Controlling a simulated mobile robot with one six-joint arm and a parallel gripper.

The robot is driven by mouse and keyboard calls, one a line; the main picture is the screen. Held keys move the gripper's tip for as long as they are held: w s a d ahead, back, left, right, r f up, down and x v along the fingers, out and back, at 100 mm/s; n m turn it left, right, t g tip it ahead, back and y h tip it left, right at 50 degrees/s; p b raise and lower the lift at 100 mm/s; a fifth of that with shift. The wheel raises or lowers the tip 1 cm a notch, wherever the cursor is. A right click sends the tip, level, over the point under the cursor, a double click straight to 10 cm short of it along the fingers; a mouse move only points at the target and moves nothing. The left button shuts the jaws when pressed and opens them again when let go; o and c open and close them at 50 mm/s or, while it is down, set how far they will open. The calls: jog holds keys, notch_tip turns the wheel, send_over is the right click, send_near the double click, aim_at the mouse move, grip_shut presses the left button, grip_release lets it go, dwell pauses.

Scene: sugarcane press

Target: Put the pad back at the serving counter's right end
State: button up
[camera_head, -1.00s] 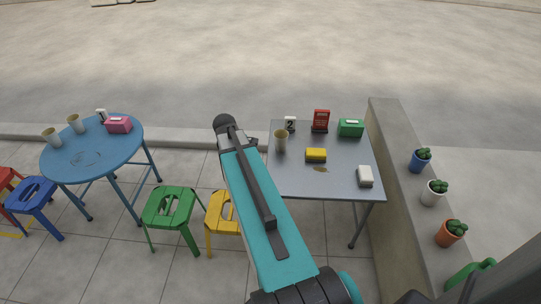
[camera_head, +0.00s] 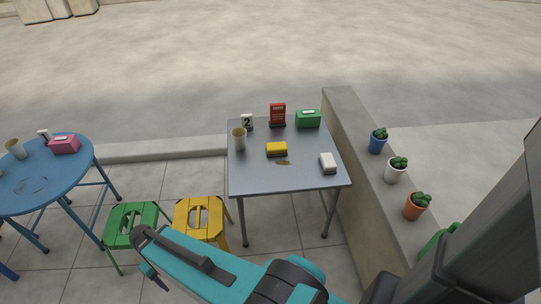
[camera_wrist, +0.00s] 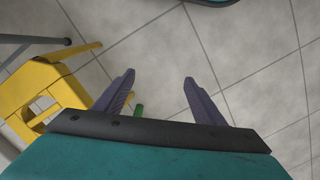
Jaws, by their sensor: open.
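A yellow pad with a dark underside (camera_head: 277,149) lies on the grey square table, near a brownish stain (camera_head: 283,163). A white block with a dark base (camera_head: 328,163) lies near the table's right edge. I cannot tell for sure which of the two is the task's pad. My gripper (camera_wrist: 158,85) is open and empty over the paving, with both fingers spread in the wrist view. In the head view my arm reaches low to the left, in front of the table and away from both pieces. I cannot identify the serving counter in these views.
The grey table (camera_head: 255,178) also bears a cup (camera_head: 239,139), a number 2 card (camera_head: 247,122), a red sign (camera_head: 278,114) and a green box (camera_head: 308,119). Yellow (camera_head: 203,217) and green (camera_head: 130,222) stools stand left. A low wall (camera_head: 352,140) with potted cacti runs right.

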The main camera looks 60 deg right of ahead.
jog(key=s+a+f+g+b, duration=0.1)
jog(key=s+f+g+b, duration=0.2)
jog(key=s+f, duration=1.4)
jog(key=b, duration=0.2)
jog(key=shift+a+f+b, duration=0.25)
jog(key=shift+b, duration=0.1)
jog(key=c, duration=0.8)
